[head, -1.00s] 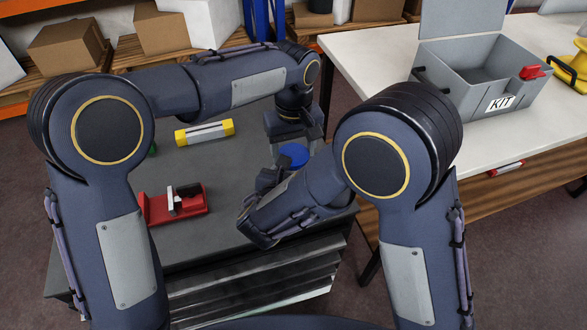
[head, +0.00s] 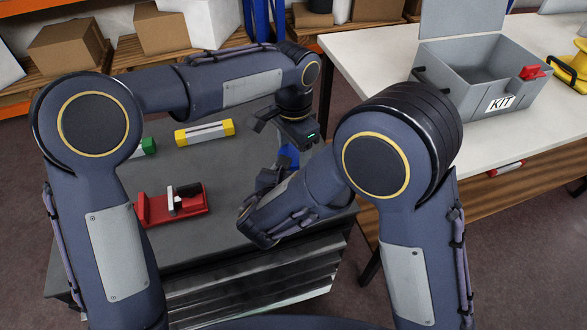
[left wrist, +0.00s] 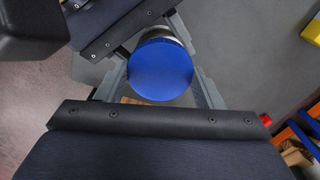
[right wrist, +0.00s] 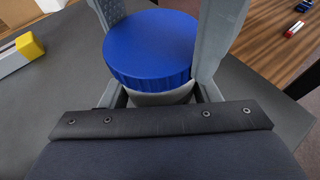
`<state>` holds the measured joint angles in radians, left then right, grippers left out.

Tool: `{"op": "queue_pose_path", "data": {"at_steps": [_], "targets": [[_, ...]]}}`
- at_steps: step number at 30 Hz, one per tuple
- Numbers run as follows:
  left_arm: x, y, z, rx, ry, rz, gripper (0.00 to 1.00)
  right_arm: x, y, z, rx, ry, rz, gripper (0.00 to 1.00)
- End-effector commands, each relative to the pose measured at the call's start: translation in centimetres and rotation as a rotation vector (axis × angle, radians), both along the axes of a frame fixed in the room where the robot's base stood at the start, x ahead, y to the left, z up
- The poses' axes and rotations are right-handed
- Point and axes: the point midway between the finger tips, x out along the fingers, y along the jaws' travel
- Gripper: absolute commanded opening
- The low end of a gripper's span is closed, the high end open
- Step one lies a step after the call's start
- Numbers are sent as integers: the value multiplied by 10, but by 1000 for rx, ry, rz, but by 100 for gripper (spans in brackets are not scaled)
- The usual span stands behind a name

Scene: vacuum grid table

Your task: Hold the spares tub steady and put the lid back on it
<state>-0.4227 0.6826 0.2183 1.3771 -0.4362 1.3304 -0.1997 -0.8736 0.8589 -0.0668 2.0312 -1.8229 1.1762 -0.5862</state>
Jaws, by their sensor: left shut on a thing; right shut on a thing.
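The blue lid (right wrist: 150,45) is on top of the pale spares tub (right wrist: 162,97) in the right wrist view, with no clear gap between them. From above it is a round blue disc in the left wrist view (left wrist: 161,70). My left gripper (head: 288,150) comes down from above, its grey fingers on opposite sides of the lid. My right gripper (head: 272,178) is low at the tub's side, its fingers around the pale body under the lid. The grippers hide most of the tub in the head view.
A red fixture (head: 185,205), a yellow-ended block (head: 205,132) and a green thing (head: 149,146) stand on the grey table left of the tub. The grey KIT box (head: 470,85) is on the white bench at right. My arms are close together.

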Motion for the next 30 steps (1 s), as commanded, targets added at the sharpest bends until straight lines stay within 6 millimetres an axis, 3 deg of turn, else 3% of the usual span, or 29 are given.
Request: {"op": "queue_pose_path", "data": {"at_steps": [1, 2, 7, 19, 30], "targets": [[0, 0, 0, 0, -1, 2, 34, 0, 0, 0, 0, 0, 0, 0], [0, 0, 0, 0, -1, 2, 64, 0, 0, 0, 0, 0, -1, 0], [0, 0, 0, 0, -1, 4, 86, 0, 0, 0, 0, 0, 0, 0], [1, 0, 10, -2, -4, 6, 87, 0, 0, 0, 0, 0, 0, 0], [1, -1, 84, -3, -5, 5, 87, 0, 0, 0, 0, 0, 0, 0]]}}
